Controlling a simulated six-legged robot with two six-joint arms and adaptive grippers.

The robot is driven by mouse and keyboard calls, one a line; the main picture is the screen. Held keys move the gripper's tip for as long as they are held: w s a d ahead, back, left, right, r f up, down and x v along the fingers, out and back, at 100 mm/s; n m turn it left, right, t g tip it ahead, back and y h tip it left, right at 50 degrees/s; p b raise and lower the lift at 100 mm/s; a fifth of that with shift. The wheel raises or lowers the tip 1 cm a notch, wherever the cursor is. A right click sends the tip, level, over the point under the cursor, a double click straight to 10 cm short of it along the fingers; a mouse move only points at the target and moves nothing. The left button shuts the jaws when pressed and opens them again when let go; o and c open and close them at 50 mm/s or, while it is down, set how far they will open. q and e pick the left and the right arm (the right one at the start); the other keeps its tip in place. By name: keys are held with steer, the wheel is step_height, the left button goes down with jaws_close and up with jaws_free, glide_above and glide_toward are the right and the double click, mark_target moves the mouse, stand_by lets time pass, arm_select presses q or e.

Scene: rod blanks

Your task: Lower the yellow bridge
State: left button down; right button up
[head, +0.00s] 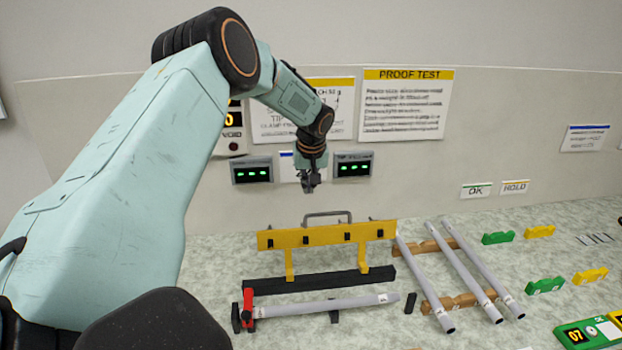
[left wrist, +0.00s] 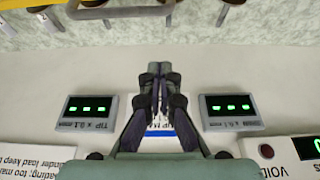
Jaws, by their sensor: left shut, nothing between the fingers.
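The yellow bridge (head: 326,235) stands raised on two yellow posts over a long black base (head: 318,281). Black pads sit along its bar, and a grey loop handle (head: 328,214) rises behind its top edge. In the left wrist view the handle (left wrist: 120,12) shows at the top edge, with a bit of yellow bridge (left wrist: 16,3) in the corner. My left gripper (head: 311,187) hangs above the bridge and handle, apart from both, before the wall. Its fingers (left wrist: 160,70) are together and empty. My right gripper is not in view.
A grey rod (head: 320,306) lies in front of the base, its left end at a red clamp (head: 248,304). Several rods (head: 462,270) rest on wooden rails at right. Green and yellow blocks (head: 545,285) lie farther right. Two displays (head: 252,170) are on the wall.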

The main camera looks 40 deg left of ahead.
arm_select(q)
steer(key=f, duration=0.1)
steer(key=d+f+p, duration=0.1)
steer(key=f, duration=0.1)
steer(key=d+f, duration=0.1)
steer(key=f, duration=0.1)
steer(key=shift+s+p, duration=0.3)
steer(key=shift+s, duration=0.1)
steer(key=shift+a+f, duration=0.1)
steer(key=shift+w+d, duration=0.15)
steer(key=shift+d, duration=0.05)
stand_by(0.4)
